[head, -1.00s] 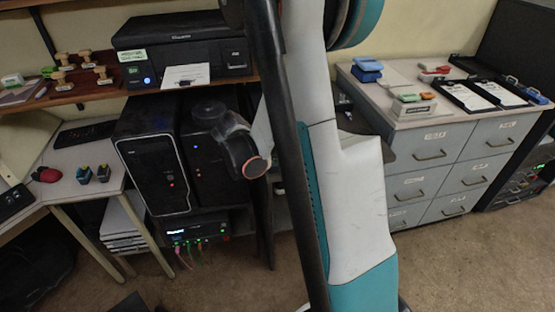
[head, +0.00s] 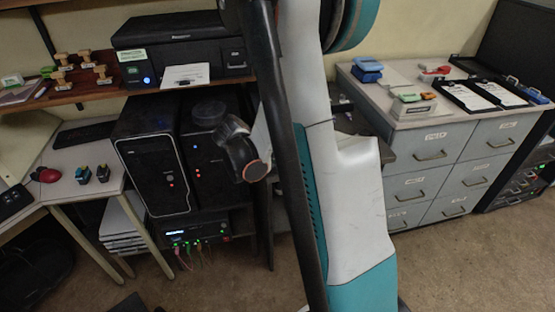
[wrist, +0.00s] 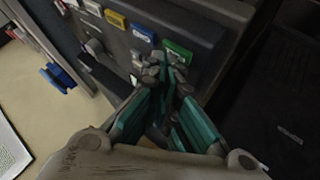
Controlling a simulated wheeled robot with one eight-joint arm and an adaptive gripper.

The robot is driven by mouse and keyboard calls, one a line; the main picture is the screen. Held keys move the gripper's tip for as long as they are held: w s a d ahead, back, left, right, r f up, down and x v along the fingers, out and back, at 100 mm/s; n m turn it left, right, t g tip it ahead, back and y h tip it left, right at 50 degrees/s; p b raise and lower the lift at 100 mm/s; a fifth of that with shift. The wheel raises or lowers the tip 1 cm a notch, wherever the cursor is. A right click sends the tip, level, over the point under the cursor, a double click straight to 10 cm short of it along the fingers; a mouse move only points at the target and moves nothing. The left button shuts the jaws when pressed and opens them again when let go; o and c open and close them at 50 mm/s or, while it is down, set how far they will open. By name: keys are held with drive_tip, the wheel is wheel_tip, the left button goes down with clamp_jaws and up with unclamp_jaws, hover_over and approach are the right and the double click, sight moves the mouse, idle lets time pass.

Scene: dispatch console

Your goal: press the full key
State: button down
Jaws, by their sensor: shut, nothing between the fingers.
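My gripper (wrist: 164,68) is shut and empty. Its tips are right by the green key and overlap its lower left in the picture; I cannot tell whether they touch. In the head view my arm hides the gripper and the panel.
In the wrist view a pale desktop with a paper sheet (wrist: 10,150) and blue items (wrist: 57,78) lies left, and a dark surface right. In the head view a printer (head: 183,48), a computer tower (head: 152,165) and grey drawers (head: 432,153) stand around my arm.

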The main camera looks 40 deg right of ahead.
drive_tip(key=shift+f, duration=0.15)
idle(0.5)
drive_tip(key=shift+r+p, duration=0.5)
drive_tip(key=shift+r, duration=0.3)
drive_tip(key=shift+r+p, duration=1.8)
drive_tip(key=shift+r, duration=0.75)
drive_tip(key=shift+f, duration=0.1)
